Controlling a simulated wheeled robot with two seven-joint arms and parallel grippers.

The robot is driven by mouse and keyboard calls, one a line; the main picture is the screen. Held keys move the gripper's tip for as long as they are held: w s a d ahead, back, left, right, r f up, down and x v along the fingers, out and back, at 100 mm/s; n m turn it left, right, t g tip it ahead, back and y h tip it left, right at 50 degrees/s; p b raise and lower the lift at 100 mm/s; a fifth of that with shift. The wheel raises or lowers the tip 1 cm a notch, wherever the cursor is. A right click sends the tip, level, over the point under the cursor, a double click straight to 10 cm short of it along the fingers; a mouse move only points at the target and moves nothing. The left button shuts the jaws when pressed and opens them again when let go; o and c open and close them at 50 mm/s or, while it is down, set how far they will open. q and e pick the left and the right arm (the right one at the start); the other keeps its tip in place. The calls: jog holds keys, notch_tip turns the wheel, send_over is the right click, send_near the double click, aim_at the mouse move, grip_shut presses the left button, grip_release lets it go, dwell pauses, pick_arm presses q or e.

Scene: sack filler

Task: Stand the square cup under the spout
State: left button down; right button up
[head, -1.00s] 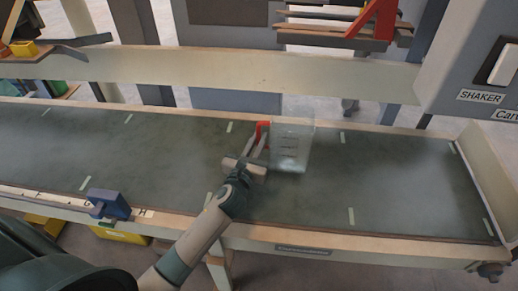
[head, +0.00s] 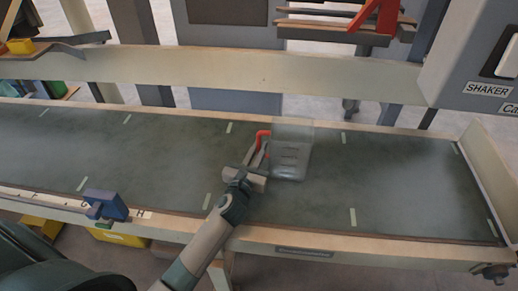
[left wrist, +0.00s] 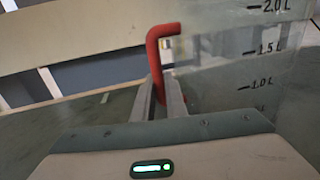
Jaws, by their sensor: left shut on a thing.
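The square cup (head: 292,162) is clear, with a red handle (head: 263,133) on its left side. It is over the middle of the dark bench top; I cannot tell whether its base touches. In the left wrist view the cup (left wrist: 240,70) shows litre marks, and its red handle (left wrist: 157,40) stands between the fingers. My left gripper (head: 260,154) is shut on that handle; it also shows in the left wrist view (left wrist: 160,98). The cup looks about upright. I cannot make out the spout. My right gripper is not in view.
A grey housing labelled SHAKER (head: 455,65) stands at the upper right. A pale beam (head: 230,68) runs behind the bench (head: 400,190). A blue block (head: 106,204) sits on the front rail at the left. The bench is clear on both sides of the cup.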

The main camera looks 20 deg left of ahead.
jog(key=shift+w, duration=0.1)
pick_arm(q)
jog(key=c, duration=1.8)
grip_release()
jog(key=shift+o, duration=0.2)
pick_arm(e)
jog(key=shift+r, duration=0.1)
pick_arm(q)
jog(key=shift+r, duration=0.1)
jog(key=shift+s, duration=0.35)
jog(key=s, duration=0.6)
jog(key=s+d, duration=0.1)
jog(key=s, duration=0.3)
jog(key=shift+s, duration=0.65)
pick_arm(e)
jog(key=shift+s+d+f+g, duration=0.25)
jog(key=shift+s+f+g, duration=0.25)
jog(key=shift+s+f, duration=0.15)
